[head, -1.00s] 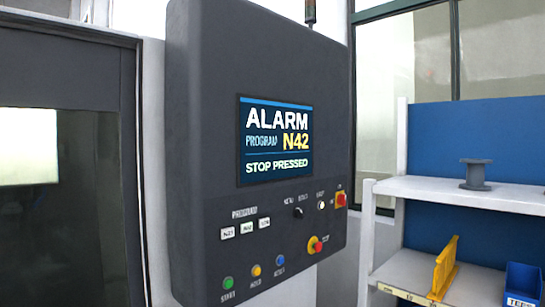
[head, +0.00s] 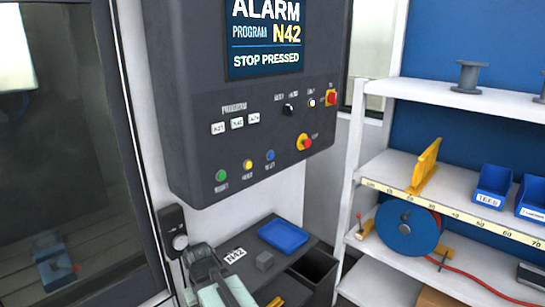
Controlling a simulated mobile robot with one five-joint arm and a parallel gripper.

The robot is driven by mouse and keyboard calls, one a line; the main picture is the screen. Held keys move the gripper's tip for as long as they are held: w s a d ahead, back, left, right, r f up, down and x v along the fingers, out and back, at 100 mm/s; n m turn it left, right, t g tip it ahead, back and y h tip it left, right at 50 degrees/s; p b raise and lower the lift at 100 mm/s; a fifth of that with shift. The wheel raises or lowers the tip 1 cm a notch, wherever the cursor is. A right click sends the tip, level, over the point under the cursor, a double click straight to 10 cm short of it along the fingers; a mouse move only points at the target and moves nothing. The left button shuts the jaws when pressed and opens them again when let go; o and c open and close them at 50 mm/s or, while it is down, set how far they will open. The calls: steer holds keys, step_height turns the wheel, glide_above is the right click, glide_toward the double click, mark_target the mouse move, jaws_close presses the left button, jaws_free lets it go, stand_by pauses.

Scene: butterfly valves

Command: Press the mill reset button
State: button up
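The mill's dark control panel (head: 190,80) hangs at the upper middle of the head view. A blue button (head: 270,155) sits on its lower face, right of a yellow button (head: 247,165) and a green button (head: 222,175). The label under the blue button is too blurred to read surely. The screen (head: 264,38) shows ALARM, PROGRAM N42 and STOP PRESSED. A red stop button (head: 304,142) on a yellow base is to the right of the blue one. I see no gripper fingers, and nothing touches the buttons.
Shelves (head: 440,110) stand right. Space before the buttons looks clear.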

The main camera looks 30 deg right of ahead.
jaws_close()
stand_by(1.8)
